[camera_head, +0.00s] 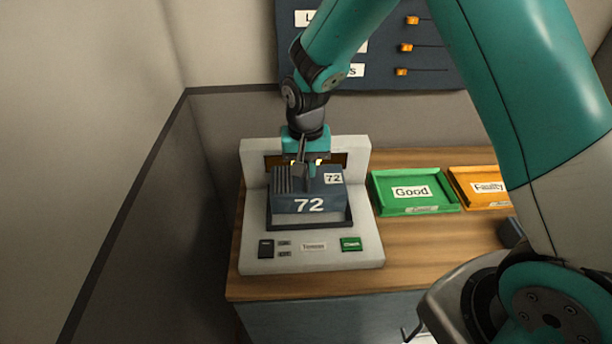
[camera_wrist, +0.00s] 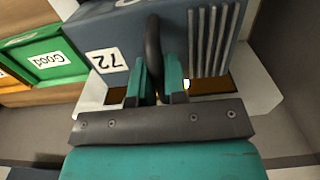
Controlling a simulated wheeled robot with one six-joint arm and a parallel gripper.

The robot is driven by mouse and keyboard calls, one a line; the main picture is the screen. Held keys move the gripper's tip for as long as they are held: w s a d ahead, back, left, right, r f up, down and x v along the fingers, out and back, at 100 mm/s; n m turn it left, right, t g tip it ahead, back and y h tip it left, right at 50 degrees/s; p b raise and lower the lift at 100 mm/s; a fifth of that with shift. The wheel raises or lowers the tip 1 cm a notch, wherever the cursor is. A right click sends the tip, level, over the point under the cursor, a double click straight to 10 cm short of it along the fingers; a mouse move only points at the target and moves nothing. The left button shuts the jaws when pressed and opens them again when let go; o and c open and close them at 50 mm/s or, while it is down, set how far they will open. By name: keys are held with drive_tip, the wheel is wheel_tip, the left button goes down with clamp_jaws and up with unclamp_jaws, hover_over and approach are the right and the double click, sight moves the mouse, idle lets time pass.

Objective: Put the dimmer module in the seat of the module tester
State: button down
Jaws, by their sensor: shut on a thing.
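The dimmer module (camera_head: 309,203) is a blue-grey block marked 72 with ribs on its left and a dark handle on top. My gripper (camera_head: 309,170) is shut on that handle from above. In the wrist view the two teal fingers (camera_wrist: 160,80) close on either side of the handle (camera_wrist: 153,45) of the module (camera_wrist: 105,30). The module tester (camera_head: 255,222) is a pale unit with a raised back. The module is at its dark-framed seat (camera_head: 347,217), upright; I cannot tell whether it rests on the bottom. Its underside is hidden.
A green Good tray (camera_head: 415,207) and an orange Faulty tray (camera_head: 470,201) stand right of the tester on the wooden table (camera_head: 400,250). A green button (camera_head: 351,244) and a dark switch (camera_head: 266,249) sit on the tester's front. A fader panel (camera_head: 380,75) hangs behind.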

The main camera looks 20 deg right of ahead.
drive_tip(key=shift+f, duration=1.75)
drive_tip(key=c, duration=1.1)
unclamp_jaws()
drive_tip(key=shift+f, duration=0.1)
drive_tip(key=shift+c, duration=0.2)
wheel_tip(320, 180, up, 12)
drive_tip(key=shift+f+b, duration=0.25)
drive_tip(key=shift+b, duration=0.75)
drive_tip(key=shift+s+a+r+n, duration=0.15)
drive_tip(key=shift+s+r+n, duration=0.1)
drive_tip(key=shift+s+r, duration=0.3)
drive_tip(key=shift+s+a+r+n, duration=0.15)
drive_tip(key=shift+s+r+n, duration=0.2)
drive_tip(key=shift+r, duration=0.3)
drive_tip(key=s+a+r+n+y, duration=0.1)
drive_tip(key=s+r+n, duration=0.1)
drive_tip(key=s, duration=0.5)
drive_tip(key=s+a+r+n+y, duration=0.1)
drive_tip(key=s+r+n, duration=0.2)
drive_tip(key=s, duration=0.5)
drive_tip(key=s+a+r+n+y, duration=0.2)
drive_tip(key=s+n, duration=0.2)
drive_tip(key=s, duration=0.4)
drive_tip(key=shift+r+n, duration=0.3)
